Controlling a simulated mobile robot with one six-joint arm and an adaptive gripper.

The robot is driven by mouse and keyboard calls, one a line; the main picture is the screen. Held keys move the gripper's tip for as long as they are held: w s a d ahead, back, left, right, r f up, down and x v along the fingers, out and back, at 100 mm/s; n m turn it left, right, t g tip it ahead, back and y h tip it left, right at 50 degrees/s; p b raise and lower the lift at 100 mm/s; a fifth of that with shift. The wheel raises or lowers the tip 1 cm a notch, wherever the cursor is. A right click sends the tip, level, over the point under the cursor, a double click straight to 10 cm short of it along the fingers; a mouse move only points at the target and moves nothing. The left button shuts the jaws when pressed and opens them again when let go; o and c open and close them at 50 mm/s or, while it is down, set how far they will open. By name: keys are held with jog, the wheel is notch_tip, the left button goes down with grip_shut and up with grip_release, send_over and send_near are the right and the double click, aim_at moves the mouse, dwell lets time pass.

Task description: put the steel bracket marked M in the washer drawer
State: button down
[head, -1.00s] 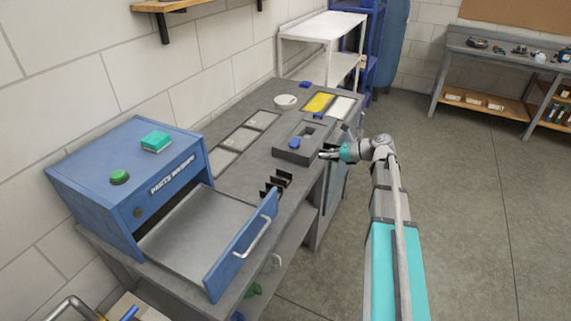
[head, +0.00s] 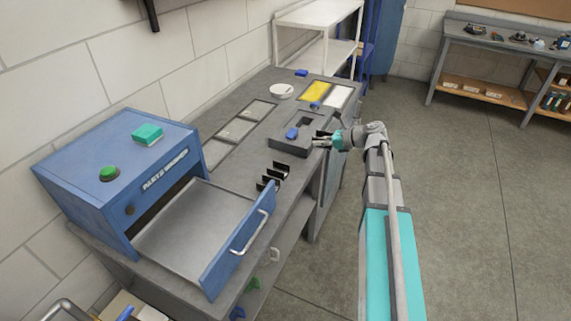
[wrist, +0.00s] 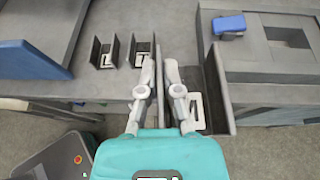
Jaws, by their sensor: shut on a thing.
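My gripper (head: 318,141) is shut on a dark steel bracket (wrist: 219,88), holding it by one upright wall. The bracket has a pale mark on its base; fingers partly cover it and I cannot read the letter. In the head view it is a small dark shape by the fingertips, near the grey fixture block. Two similar dark brackets stand on the bench (head: 228,131); the wrist view shows the left one (wrist: 96,51) and the right one (wrist: 132,52), with unreadable pale marks. The blue parts washer (head: 95,185) has its drawer (head: 190,230) pulled open and empty.
The grey fixture block (head: 285,147) has a recess and a blue piece (head: 292,133). Beyond are a white dish (head: 281,91) and yellow and white panels. The drawer's blue front (head: 222,262) and handle stick out past the bench edge. Open floor lies to the right.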

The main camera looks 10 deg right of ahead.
jog(key=shift+a+f, duration=0.2)
jog(key=f+b+x, duration=0.1)
jog(key=b+x, duration=0.1)
jog(key=x, duration=0.3)
jog(key=d+b+x, duration=0.1)
jog(key=b+x, duration=0.2)
jog(key=x, duration=0.1)
jog(key=f+b+x, duration=0.1)
jog(key=b+x, duration=0.2)
jog(key=x, duration=0.2)
jog(key=shift+w+d+f, duration=0.15)
jog(key=shift+w+f, duration=0.25)
jog(key=shift+w, duration=0.2)
jog(key=shift+w+a+f+b, duration=0.2)
jog(key=shift+a+f+b, duration=0.05)
jog(key=shift+b, duration=0.2)
jog(key=shift+w+a+f+b, duration=0.15)
jog(key=shift+a+f+b, duration=0.05)
jog(key=shift+f+b, duration=0.2)
jog(key=shift+w+a+f+b, duration=0.15)
jog(key=shift+a+f+b, duration=0.05)
jog(key=shift+f+b, duration=1.2)
jog(key=shift+b, duration=0.05)
jog(key=shift+f, duration=0.15)
